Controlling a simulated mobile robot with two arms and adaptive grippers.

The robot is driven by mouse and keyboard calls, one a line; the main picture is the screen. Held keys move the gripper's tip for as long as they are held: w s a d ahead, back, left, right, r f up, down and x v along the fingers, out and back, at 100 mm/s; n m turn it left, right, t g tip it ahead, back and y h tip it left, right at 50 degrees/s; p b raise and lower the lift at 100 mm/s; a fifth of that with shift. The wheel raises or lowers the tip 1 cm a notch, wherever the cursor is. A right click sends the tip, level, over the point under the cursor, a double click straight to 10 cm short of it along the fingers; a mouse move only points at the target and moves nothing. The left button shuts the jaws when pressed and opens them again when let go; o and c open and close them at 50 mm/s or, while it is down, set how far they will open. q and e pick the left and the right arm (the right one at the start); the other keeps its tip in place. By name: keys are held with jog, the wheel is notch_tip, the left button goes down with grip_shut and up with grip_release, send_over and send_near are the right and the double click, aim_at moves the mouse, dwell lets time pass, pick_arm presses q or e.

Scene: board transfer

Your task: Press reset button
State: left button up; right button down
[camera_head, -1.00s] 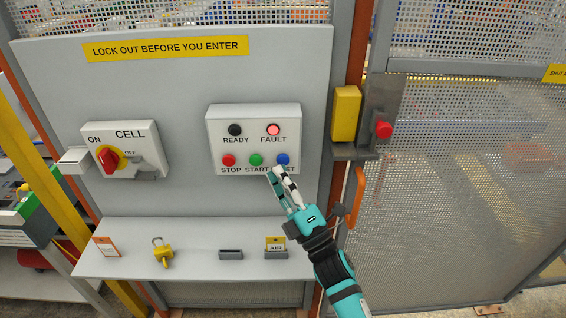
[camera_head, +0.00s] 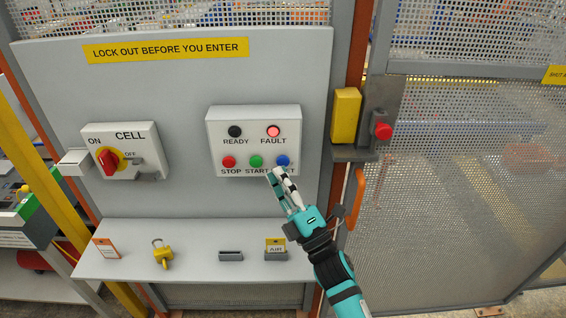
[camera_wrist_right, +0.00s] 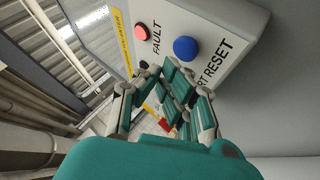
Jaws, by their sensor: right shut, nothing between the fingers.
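The blue reset button (camera_head: 282,160) is at the right end of the lower row on the white control box (camera_head: 218,122). It also shows in the right wrist view (camera_wrist_right: 186,48), clear of the fingers, with the word RESET beside it. My right gripper (camera_head: 279,174) is shut and empty. Its fingertips are just below the blue button in the head view and cover part of the RESET label. I cannot tell whether they touch the box. The red FAULT lamp (camera_head: 273,131) is lit and the READY lamp (camera_head: 235,131) is dark. My left gripper is not in view.
The red STOP button (camera_head: 229,162) and green START button (camera_head: 256,161) sit left of the blue one. A shelf (camera_head: 195,267) below holds a yellow padlock (camera_head: 162,254) and tags. A yellow switch box (camera_head: 346,114) and orange door handle (camera_head: 356,197) are at the right.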

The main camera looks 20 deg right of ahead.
jog(key=shift+w, duration=0.15)
dwell(0.3)
jog(key=shift+w+d, duration=0.1)
jog(key=shift+w, duration=0.15)
jog(key=shift+w+d+b, duration=0.15)
jog(key=shift+w+b, duration=0.2)
jog(key=shift+w, duration=0.05)
dwell(0.6)
dwell(0.4)
jog(key=shift+s+a, duration=0.25)
jog(key=shift+s, duration=0.6)
jog(key=s, duration=0.2)
jog(key=s+a, duration=0.1)
jog(key=s, duration=0.1)
jog(key=shift+s+a+p, duration=0.2)
jog(key=shift+s+p, duration=0.1)
jog(key=shift+s, duration=0.1)
dwell(0.3)
